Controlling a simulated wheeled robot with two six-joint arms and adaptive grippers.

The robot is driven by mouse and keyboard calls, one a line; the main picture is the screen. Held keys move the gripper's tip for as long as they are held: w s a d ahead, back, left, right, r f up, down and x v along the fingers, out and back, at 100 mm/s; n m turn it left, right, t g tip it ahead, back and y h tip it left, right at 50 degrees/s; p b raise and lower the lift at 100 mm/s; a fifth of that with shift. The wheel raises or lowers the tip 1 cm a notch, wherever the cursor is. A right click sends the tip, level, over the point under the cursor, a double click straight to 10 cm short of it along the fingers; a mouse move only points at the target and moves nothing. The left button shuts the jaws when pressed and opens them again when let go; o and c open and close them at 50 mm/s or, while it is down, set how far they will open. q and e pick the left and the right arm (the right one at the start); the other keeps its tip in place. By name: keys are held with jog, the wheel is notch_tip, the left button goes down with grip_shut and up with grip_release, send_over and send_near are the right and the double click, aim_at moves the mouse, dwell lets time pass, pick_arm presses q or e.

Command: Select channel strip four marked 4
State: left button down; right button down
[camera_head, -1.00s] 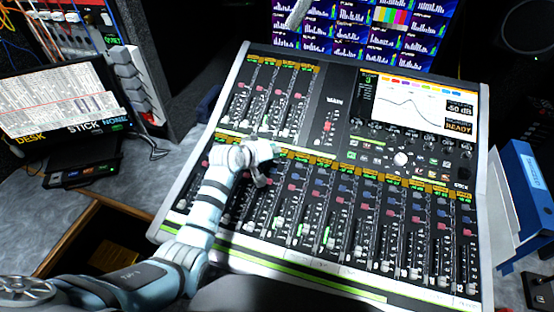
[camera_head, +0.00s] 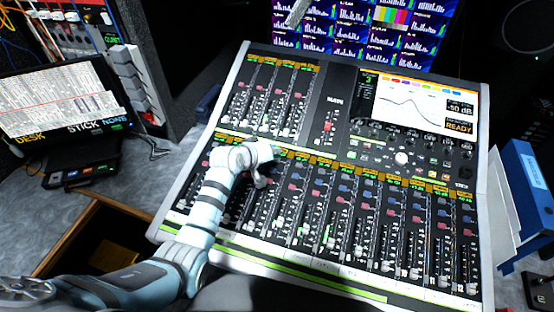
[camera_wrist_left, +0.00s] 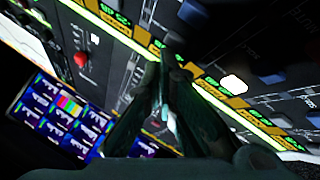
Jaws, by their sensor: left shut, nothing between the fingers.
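The mixing console (camera_head: 400,294) fills the middle of the head view, with a row of channel strips along its lower half. The strip that seems to be number four, counting back from 11 and 12 at the right, has its top label (camera_head: 281,153) just right of my gripper; I cannot read its number. My left gripper (camera_head: 261,182) is shut and empty, over the upper part of the left-hand lower strips. In the left wrist view, the shut fingers (camera_wrist_left: 172,60) point at the row of yellow-green labels. Contact cannot be told. My right gripper is not in view.
The console's display (camera_head: 412,104) shows a curve, with a green 3 at its left. A lit white button (camera_wrist_left: 232,82) shows in the wrist view. A tilted screen (camera_head: 65,100) stands left, a blue binder (camera_head: 528,180) right, an open wooden drawer (camera_head: 75,232) lower left.

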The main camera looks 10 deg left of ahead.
aim_at(273, 164)
pick_arm(q)
jog(key=shift+f, duration=0.45)
dwell(0.6)
jog(key=shift+r+p, duration=0.85)
jog(key=r+p, duration=0.1)
jog(key=p, duration=0.1)
jog(key=r+p, duration=0.4)
jog(key=shift+s, duration=0.4)
dwell(0.3)
dwell(0.4)
